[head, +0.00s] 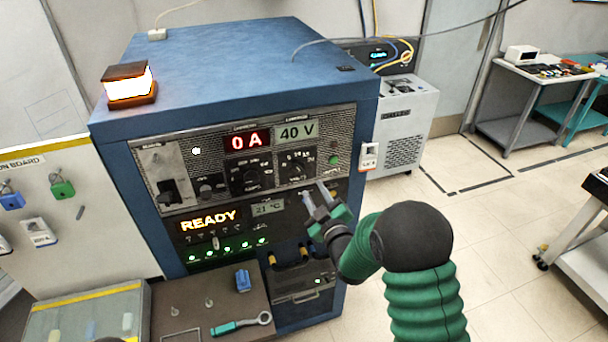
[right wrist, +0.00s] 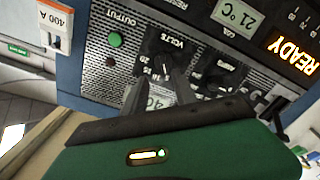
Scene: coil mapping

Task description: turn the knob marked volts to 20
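The black volts knob (head: 297,165) is on the grey panel of the blue cabinet, under the 40 V display (head: 297,132). In the right wrist view the volts knob (right wrist: 163,68) appears upside down, with its scale numbers beside it; I cannot read its pointer clearly. My right gripper (head: 317,193) is in front of the panel, below and right of the knob. Its two grey fingers are apart with nothing between them. In the right wrist view the fingertips (right wrist: 156,88) are close to the knob; contact cannot be told. My left gripper does not show.
Another knob (head: 250,178) sits left of the volts knob, under the red 0 A display (head: 247,142). A green output button (head: 334,160) is at the right. Below are a READY display (head: 208,221) and several lit switches. A bench (head: 185,317) holds a teal-handled wrench (head: 240,325).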

